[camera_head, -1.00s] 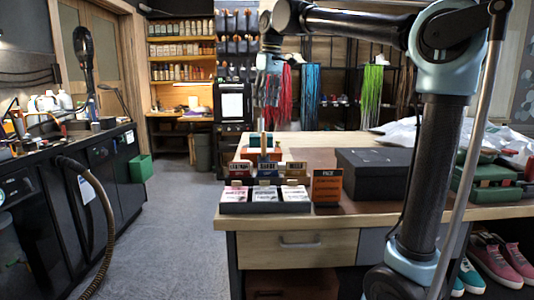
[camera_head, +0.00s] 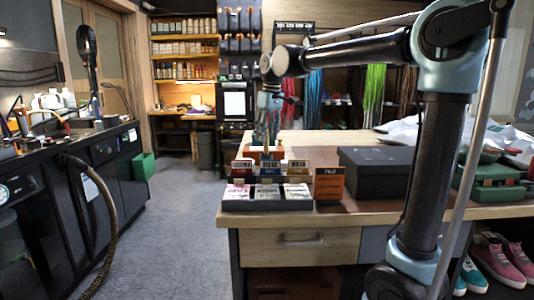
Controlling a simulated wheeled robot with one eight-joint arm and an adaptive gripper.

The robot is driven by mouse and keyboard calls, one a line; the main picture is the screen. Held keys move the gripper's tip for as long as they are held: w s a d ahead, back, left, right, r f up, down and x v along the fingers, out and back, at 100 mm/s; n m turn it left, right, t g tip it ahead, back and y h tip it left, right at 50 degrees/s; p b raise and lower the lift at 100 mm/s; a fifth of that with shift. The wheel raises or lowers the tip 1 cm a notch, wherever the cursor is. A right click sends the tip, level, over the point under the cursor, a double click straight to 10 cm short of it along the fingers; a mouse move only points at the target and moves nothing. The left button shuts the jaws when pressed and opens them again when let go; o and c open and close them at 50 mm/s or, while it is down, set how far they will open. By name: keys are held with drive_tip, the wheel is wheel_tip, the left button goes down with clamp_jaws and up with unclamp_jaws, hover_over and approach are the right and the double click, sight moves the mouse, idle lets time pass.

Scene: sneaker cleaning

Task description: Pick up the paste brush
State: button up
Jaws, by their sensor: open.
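My gripper (camera_head: 267,135) hangs from the arm over the back left of the workbench, fingers pointing down. It is open. Below and between its fingers a thin, light upright handle (camera_head: 266,150) shows, standing at a small orange and green holder (camera_head: 265,153) behind the display of small boxes. It may be the paste brush, but it is too small to be sure. I cannot tell whether the fingers touch it.
A tiered display tray (camera_head: 267,203) with small boxes stands at the bench's front left, beside an orange and black card (camera_head: 329,184). A black box (camera_head: 375,168) and a green case (camera_head: 489,175) are to the right. Sneakers (camera_head: 499,262) sit below. The bench top behind is partly clear.

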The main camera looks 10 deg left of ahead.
sight(266, 150)
drive_tip(key=shift+w+a+f, duration=0.15)
drive_tip(key=shift+f, duration=1.5)
clamp_jaws()
drive_tip(key=shift+r, duration=0.1)
